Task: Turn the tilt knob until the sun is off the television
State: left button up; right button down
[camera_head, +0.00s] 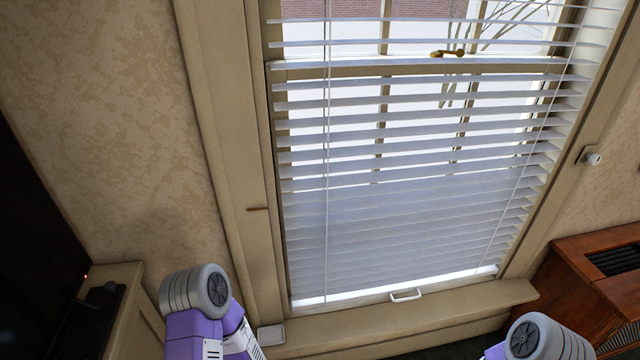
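A small white knob on a plate (592,158) is fixed to the right side of the window frame; I take it to be the tilt knob. White slatted blinds (400,200) hang across the window. Their slats are open, with bright gaps in the upper part, and look closer together lower down. The dark television (30,250) is cut off at the left edge. Its visible part looks black, and I cannot see a sun patch on it. Parts of both my arms show at the bottom, well below the knob, but neither gripper is in view.
A wooden cabinet with dark grilles (590,280) stands at the lower right. The window sill (460,311) juts out below the blinds. A white handle (405,295) is at the blinds' bottom. A low light-coloured cabinet (128,300) with a black device on it is at lower left.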

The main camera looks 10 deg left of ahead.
aim_at(593, 159)
jog(key=k, duration=0.5)
jog(key=z, duration=1.5)
jog(key=i, duration=0.7)
jog(key=u, duration=4.45)
jog(key=i, duration=0.4)
jog(key=u, duration=0.45)
jog(key=k, duration=2.2)
jog(key=u, duration=0.1)
